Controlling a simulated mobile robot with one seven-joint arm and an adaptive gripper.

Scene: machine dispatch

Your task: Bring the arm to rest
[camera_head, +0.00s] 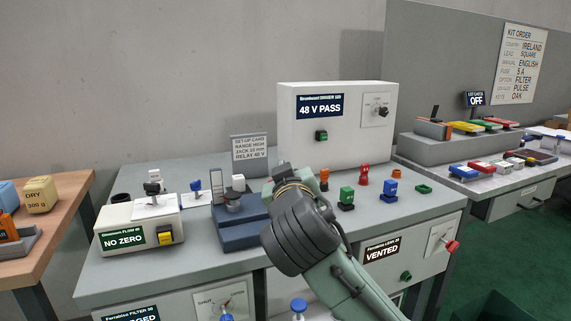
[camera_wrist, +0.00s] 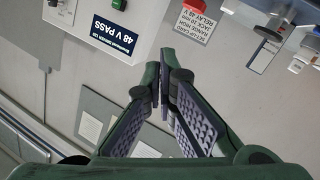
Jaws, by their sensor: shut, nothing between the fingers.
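My arm reaches up from the lower right in the head view, over the middle of the grey bench (camera_head: 115,268). My gripper (camera_head: 280,176) is partly hidden behind my own wrist and points toward the back of the bench. In the wrist view my gripper (camera_wrist: 163,84) has its fingertips together, with nothing seen between them. The white unit (camera_head: 295,150) marked "48 V PASS" stands behind it and also shows upside down in the wrist view (camera_wrist: 140,17).
A blue fixture (camera_head: 238,238) stands just left of my arm. The "NO ZERO" unit (camera_head: 165,222) is at the left. A set-up card (camera_head: 249,148) stands at the back.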

